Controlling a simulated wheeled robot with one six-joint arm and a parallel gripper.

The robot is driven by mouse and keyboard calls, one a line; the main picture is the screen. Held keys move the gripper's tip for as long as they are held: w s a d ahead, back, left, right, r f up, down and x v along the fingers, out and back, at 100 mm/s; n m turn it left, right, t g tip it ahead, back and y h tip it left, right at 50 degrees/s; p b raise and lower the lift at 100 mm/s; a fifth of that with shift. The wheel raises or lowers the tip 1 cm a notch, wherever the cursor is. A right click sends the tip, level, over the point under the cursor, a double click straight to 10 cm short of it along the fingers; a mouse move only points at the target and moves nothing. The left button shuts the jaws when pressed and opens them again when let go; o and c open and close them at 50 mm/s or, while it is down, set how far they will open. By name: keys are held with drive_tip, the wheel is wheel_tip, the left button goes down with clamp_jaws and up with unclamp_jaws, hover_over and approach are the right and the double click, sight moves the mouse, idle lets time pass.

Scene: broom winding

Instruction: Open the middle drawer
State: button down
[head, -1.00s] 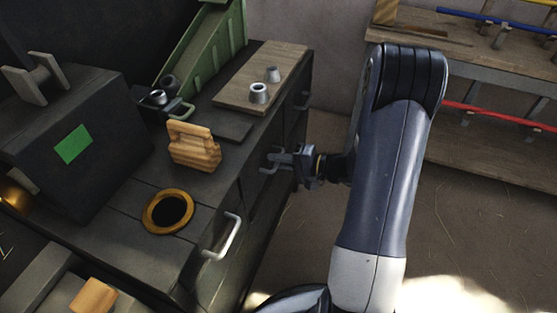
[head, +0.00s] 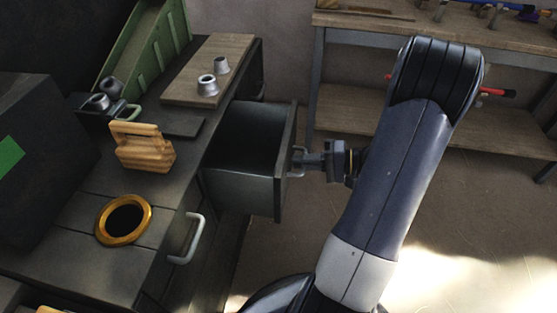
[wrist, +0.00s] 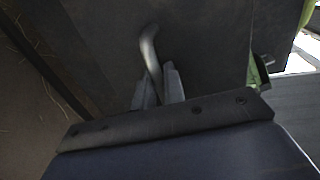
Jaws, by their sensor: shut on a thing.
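The middle drawer (head: 243,193) is pulled well out of the dark cabinet in the head view, and its dark inside shows from above. My gripper (head: 299,162) is at the drawer's front, shut on its pale metal handle (head: 296,174). In the wrist view, my gripper (wrist: 159,88) has its two fingers around the lower part of the handle (wrist: 150,50). The drawer front (wrist: 205,50) fills much of that view.
A nearer drawer handle (head: 187,238) sticks out from the cabinet front. On top stand a wooden block-like piece (head: 142,147), a gold ring (head: 124,219) and metal cups (head: 208,86). A workbench (head: 400,95) stands at the back right. Floor right of the drawer looks clear.

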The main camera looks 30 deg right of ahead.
drive_tip(key=shift+f+v, duration=0.15)
drive_tip(key=shift+v, duration=0.55)
drive_tip(key=shift+f+v, duration=0.15)
drive_tip(key=shift+v, duration=0.6)
drive_tip(key=c, duration=1.9)
unclamp_jaws()
drive_tip(key=p+v, duration=0.1)
drive_tip(key=v, duration=1)
drive_tip(key=shift+a, duration=0.1)
drive_tip(key=b+x, duration=0.1)
drive_tip(key=x, duration=1)
